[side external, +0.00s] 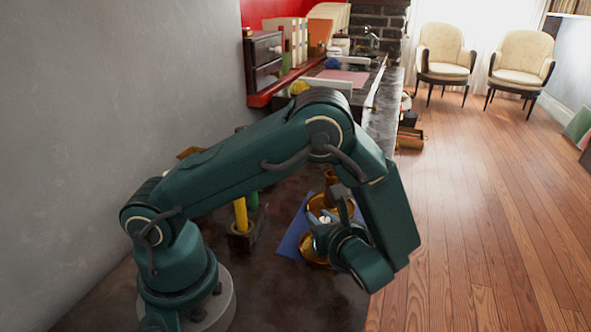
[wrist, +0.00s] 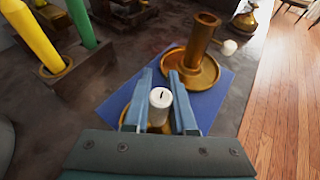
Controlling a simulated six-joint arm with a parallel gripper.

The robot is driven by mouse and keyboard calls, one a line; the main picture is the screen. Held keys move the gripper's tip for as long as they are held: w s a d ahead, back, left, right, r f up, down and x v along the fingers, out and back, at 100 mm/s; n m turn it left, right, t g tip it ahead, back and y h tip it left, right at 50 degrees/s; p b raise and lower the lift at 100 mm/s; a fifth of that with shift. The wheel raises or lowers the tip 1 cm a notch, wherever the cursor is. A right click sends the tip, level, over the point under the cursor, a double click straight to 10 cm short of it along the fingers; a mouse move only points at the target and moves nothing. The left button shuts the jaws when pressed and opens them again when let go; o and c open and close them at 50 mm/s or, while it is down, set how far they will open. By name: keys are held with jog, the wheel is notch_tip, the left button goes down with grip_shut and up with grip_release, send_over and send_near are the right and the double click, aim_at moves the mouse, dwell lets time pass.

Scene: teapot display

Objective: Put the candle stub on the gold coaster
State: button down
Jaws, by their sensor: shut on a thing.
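The candle stub (wrist: 160,100) is short, white and upright with a dark wick. My gripper (wrist: 163,98) is shut on it, one finger on each side. The gold coaster (wrist: 125,118) lies under the stub and fingers in the wrist view, mostly hidden by them. I cannot tell whether the stub touches it. In the side external view my gripper (side external: 332,215) is over the gold coaster (side external: 312,249), and the white stub (side external: 325,216) shows small between the fingers.
A brass candle holder (wrist: 201,42) with a wide dish stands just beyond the stub on a blue mat (wrist: 209,101). Yellow (wrist: 32,35) and green (wrist: 81,22) candles stand in dark holders at the left. The wooden floor (wrist: 285,90) lies past the table's right edge.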

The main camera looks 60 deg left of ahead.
jog(key=shift+f, duration=1.2)
jog(key=c, duration=0.7)
grip_release()
jog(key=shift+f, duration=0.1)
jog(key=shift+c, duration=0.2)
